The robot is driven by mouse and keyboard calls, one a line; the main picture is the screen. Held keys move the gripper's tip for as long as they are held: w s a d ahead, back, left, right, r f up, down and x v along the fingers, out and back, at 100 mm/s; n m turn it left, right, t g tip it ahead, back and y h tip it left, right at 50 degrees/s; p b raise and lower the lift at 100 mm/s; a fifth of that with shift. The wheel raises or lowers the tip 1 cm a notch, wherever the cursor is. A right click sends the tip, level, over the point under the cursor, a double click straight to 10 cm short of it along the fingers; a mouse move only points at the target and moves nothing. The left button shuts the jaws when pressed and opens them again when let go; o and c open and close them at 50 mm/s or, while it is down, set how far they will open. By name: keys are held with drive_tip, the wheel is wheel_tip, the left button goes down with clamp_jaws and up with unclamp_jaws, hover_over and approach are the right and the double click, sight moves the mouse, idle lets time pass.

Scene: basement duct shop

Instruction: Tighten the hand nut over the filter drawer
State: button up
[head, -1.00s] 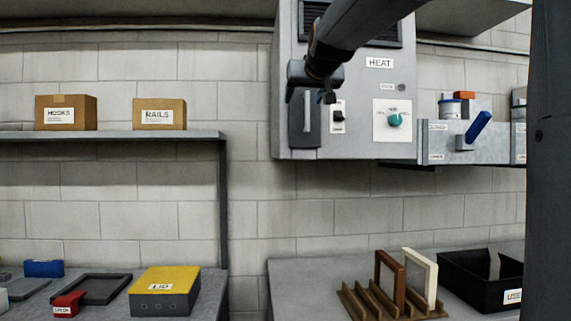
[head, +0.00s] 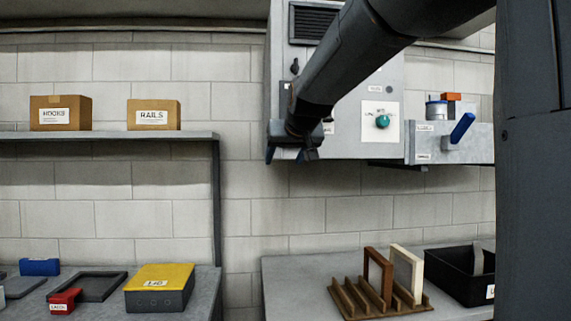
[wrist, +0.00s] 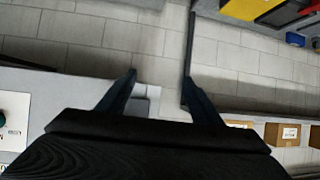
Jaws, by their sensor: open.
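The grey cabinet (head: 345,75) hangs on the wall at upper centre in the head view. A small dark knob (head: 294,66), which looks like the hand nut, sits on its left front. Below it a dark panel (head: 284,98), perhaps the filter drawer, is mostly hidden by my arm. My gripper (head: 288,157) is in front of the cabinet's lower left edge, below the knob and apart from it. In the wrist view my gripper (wrist: 160,78) has its two fingers spread with nothing between them. The knob does not show there.
A teal dial (head: 382,122) is on the cabinet. A shelf unit (head: 450,145) with a blue handle (head: 462,128) is to its right. Below stand a wooden rack (head: 380,298) and a black bin (head: 462,275). A shelf (head: 110,136) holds two boxes at left. The wall between is clear.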

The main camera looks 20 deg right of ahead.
drive_tip(key=shift+s+a+f, duration=0.1)
drive_tip(key=shift+a+f, duration=0.05)
drive_tip(key=shift+f, duration=0.25)
drive_tip(key=shift+s+a+f, duration=0.1)
drive_tip(key=shift+f, duration=0.3)
drive_tip(key=s+a+f+n+g+y, duration=0.1)
drive_tip(key=s+a+f+g, duration=0.25)
drive_tip(key=f, duration=0.85)
drive_tip(key=s+a+f+g+y, duration=0.1)
drive_tip(key=s+a+f+g, duration=0.3)
drive_tip(key=f, duration=0.8)
drive_tip(key=s+a+f+g, duration=0.1)
drive_tip(key=s+a+f, duration=0.1)
drive_tip(key=s+f, duration=0.8)
drive_tip(key=s+a+f+n+g, duration=0.1)
drive_tip(key=s+a+f+g, duration=0.1)
drive_tip(key=s+f, duration=0.8)
drive_tip(key=shift+s+a, duration=0.3)
drive_tip(key=shift+s, duration=0.65)
drive_tip(key=shift+g, duration=0.25)
